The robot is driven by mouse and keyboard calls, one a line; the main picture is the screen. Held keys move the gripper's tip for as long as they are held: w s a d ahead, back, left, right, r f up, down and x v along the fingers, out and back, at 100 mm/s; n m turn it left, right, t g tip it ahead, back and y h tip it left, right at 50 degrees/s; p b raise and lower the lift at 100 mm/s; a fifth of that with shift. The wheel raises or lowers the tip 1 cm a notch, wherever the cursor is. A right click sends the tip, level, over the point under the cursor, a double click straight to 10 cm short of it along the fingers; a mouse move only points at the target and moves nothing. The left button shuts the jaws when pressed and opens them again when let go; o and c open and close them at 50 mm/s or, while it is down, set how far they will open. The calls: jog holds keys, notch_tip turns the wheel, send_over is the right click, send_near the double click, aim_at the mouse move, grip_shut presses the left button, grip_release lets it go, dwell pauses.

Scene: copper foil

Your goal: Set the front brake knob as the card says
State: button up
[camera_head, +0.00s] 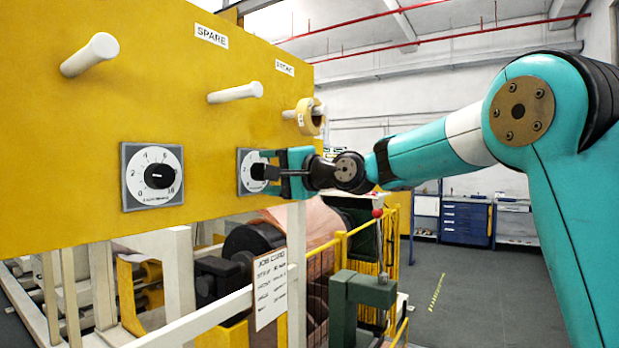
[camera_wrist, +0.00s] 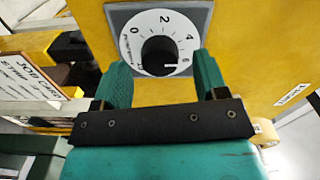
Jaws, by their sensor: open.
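A black knob (camera_wrist: 156,51) on a white dial with a grey plate (camera_wrist: 118,16) shows in the wrist view. The dial reads 0, 2, 4 and 6, and a white mark on the knob's lower right lies near the 6. The small print on the dial is not legible. My gripper (camera_wrist: 161,62) is open, with one teal finger on each side of the knob; contact is unclear. In the head view my gripper (camera_head: 264,164) covers much of this right-hand dial (camera_head: 246,184). The job card (camera_head: 270,289) hangs below; its heading reads, its small lines are blurred.
A second dial with a black knob (camera_head: 159,176), marked up to 10, sits to the left on the yellow panel (camera_head: 60,130). White pegs (camera_head: 90,55) (camera_head: 236,93) stick out above. A yellow tape roll (camera_head: 309,117) hangs on another peg. A white rail (camera_head: 200,318) and copper foil roll (camera_head: 312,222) are below.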

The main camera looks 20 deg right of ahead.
jog(key=b+v, duration=0.5)
jog(key=v, duration=1)
jog(key=shift+s+d+b, duration=0.2)
jog(key=shift+s+b, duration=0.1)
jog(key=s+a+f+n+g+h, duration=0.1)
jog(key=s+a+f+n+g, duration=0.25)
jog(key=a+f, duration=0.35)
jog(key=s+a+f+n+g, duration=0.3)
jog(key=a+f+n+g, duration=0.15)
jog(key=f, duration=0.45)
jog(key=s+a+f+n+g+h, duration=0.2)
jog(key=s+f+n+g+h, duration=0.2)
jog(key=s+f, duration=1.1)
jog(key=s+n+g, duration=0.3)
jog(key=s+n, duration=0.1)
jog(key=shift+s+a+f+n+h, duration=0.15)
jog(key=shift+f+n+h, duration=0.15)
jog(key=shift+h, duration=0.1)
